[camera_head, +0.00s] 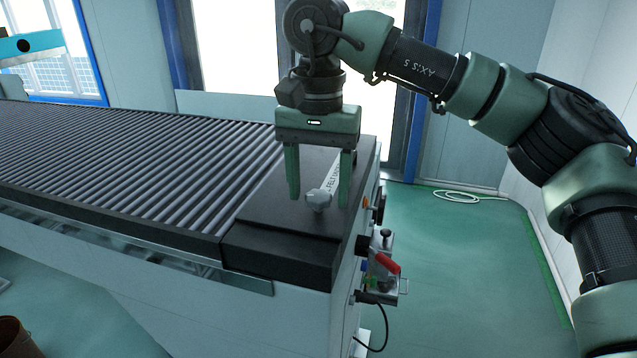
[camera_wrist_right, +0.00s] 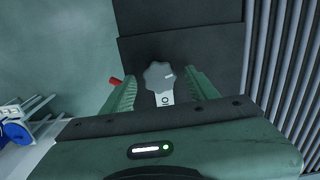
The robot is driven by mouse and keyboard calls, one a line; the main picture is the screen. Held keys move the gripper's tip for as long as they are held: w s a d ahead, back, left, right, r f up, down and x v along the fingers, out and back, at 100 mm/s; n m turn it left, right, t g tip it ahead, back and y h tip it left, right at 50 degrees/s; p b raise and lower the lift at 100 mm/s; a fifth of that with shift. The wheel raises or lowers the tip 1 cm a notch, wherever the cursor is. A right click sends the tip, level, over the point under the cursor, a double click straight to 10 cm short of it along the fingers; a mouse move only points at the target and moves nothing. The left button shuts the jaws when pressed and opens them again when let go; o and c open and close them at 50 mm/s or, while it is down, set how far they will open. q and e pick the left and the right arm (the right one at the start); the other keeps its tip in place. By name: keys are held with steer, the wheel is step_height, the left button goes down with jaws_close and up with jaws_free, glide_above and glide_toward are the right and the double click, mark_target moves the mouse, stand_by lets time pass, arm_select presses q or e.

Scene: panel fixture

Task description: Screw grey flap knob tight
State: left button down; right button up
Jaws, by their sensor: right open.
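The grey flap knob (camera_head: 319,200) is a lobed star knob at the near end of a light grey flap (camera_head: 331,180) with dark lettering. The flap lies on the dark end plate of the conveyor. My right gripper (camera_head: 319,203) points down over the plate with its fingers apart. In the right wrist view the knob (camera_wrist_right: 159,75) shows beyond and between the open fingertips (camera_wrist_right: 160,82), with a gap on both sides. I cannot tell how far down the fingers reach around it. My left gripper is not in view.
The roller conveyor (camera_head: 130,160) stretches to the left. A control box with a red handle (camera_head: 387,263) and a black cable hangs on the conveyor's right end. A pale hose (camera_head: 462,196) lies on the green floor, which is otherwise clear at the right.

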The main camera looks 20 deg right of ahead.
steer(key=shift+s, duration=0.1)
steer(key=shift+c, duration=0.9)
steer(key=c, duration=1.1)
jaws_close()
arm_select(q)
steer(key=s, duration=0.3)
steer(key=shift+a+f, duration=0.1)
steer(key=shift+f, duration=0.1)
